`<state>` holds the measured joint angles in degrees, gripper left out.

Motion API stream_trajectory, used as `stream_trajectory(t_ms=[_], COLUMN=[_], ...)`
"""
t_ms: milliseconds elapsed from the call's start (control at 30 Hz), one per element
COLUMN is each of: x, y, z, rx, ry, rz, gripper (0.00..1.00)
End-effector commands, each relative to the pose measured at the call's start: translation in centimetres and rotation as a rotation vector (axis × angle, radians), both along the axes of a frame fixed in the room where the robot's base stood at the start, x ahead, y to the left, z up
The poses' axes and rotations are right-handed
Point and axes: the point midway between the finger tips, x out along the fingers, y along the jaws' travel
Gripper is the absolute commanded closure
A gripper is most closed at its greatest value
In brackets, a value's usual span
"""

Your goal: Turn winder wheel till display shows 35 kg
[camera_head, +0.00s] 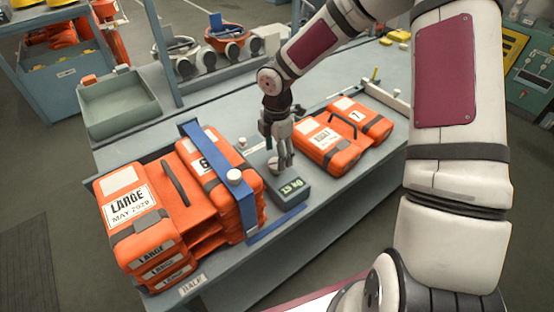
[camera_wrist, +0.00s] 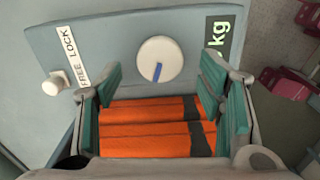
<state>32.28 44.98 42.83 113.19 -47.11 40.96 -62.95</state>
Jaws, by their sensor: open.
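The winder wheel (camera_wrist: 161,62) is a white disc with a blue mark on a grey panel, below the upper edge of the wrist view. The dark display (camera_wrist: 219,36) right of it shows green "kg"; its digits are cut off there. In the head view the display box (camera_head: 291,188) shows green characters too small to read surely. My gripper (camera_head: 283,163) is above the bench beside this box, pointing down. In the wrist view my gripper (camera_wrist: 161,75) is open, its teal pads wide apart. The wheel appears between and beyond the fingertips; I cannot tell any contact.
A white knob (camera_wrist: 55,84) sits by a "FREE LOCK" label (camera_wrist: 77,58). Stacked orange packs marked LARGE (camera_head: 133,207) stand at left, with a blue strap frame (camera_head: 240,205). Two orange packs (camera_head: 343,135) lie at right. A grey-green tray (camera_head: 120,105) is behind.

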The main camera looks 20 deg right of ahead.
Motion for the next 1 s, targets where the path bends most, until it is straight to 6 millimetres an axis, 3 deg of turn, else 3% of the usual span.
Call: stream_trajectory(t_ms=[233,600,833,1000], x=[-0.1,0.0,0.0,0.0], y=[0.0,0.0,0.0,0.0], z=[-2.8,-3.3,-3.3,-3.3], rx=[0.001,-0.001,-0.001,0.000], ry=[0.001,0.000,0.000,0.000], rz=[0.000,-0.001,-0.001,-0.003], gripper=[0.38,0.38,0.86,0.86])
